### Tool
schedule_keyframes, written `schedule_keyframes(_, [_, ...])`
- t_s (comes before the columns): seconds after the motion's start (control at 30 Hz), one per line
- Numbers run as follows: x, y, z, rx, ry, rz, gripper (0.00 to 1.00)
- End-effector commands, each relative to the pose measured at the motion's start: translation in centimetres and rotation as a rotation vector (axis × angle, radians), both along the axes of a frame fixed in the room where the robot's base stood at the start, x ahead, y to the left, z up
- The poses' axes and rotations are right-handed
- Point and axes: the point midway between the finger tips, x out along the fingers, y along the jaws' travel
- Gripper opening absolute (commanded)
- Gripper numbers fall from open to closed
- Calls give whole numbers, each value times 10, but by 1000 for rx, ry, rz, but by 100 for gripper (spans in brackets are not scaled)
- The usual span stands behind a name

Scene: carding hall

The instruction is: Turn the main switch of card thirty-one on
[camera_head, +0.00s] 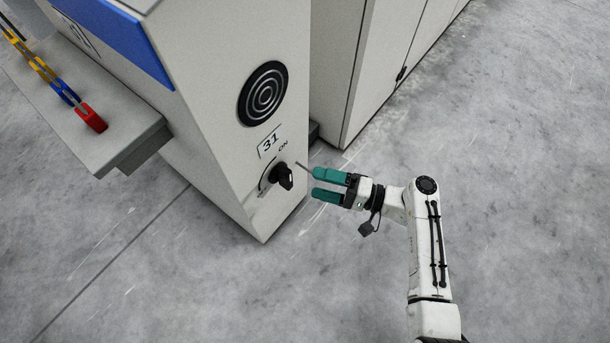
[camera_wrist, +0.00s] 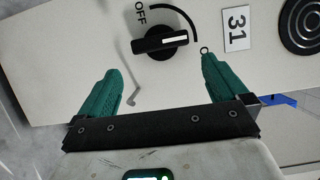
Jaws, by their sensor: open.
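The main switch is a black rotary knob (camera_head: 283,176) on the pale end panel of the machine, below the number plate 31 (camera_head: 270,143). ON is printed above it in the head view. In the wrist view the knob (camera_wrist: 160,42) has a white mark pointing right, toward the plate (camera_wrist: 236,28) and the arc's end away from OFF (camera_wrist: 140,12). My gripper (camera_head: 313,184) is in front of the panel, right of the knob and apart from it. Its green fingers (camera_wrist: 160,85) are open and empty. The right finger hides part of the panel in the wrist view.
A black ringed disc (camera_head: 263,93) sits above the plate. A grey ledge (camera_head: 150,135) with coloured clips, including a red one (camera_head: 90,118), juts out at left. Another pale cabinet (camera_head: 355,60) stands behind. The floor (camera_head: 520,180) at right is clear.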

Motion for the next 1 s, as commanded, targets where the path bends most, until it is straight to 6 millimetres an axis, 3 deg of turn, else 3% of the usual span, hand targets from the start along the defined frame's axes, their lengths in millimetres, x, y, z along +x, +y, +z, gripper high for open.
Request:
schedule_keyframes(0.1, [-5,-19,1,0,2,-3,100])
schedule_keyframes(0.3, [-9,-33,0,1,2,-1,100])
schedule_keyframes(1.0, [-15,-35,-5,-23,2,9,100])
